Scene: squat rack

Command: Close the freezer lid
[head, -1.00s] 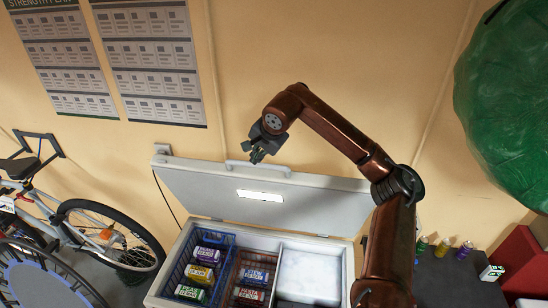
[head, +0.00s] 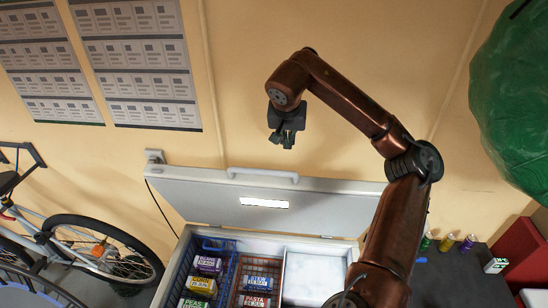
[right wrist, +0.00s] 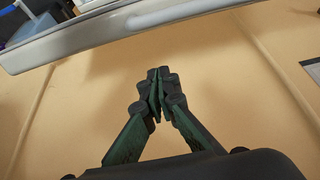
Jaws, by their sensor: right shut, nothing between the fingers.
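The white freezer lid (head: 320,212) stands raised and tilted against the back wall, with a pale handle (head: 262,175) along its top edge. The chest freezer (head: 178,265) below is open, with its contents showing. My right gripper (head: 286,143) is shut and empty, above the lid's top edge and apart from the handle. In the right wrist view my right gripper (right wrist: 156,95) shows its fingers together against the wall, with the lid's edge (right wrist: 60,50) and handle (right wrist: 190,12) at the top. My left gripper is not in view.
Inside the freezer are a blue basket (head: 228,247), a brown basket (head: 262,262) with food packs, and a frosty white compartment (head: 312,272). A bicycle (head: 95,250) stands at the left. A green ball (head: 515,90) is at the upper right. Bottles (head: 447,243) stand at the right.

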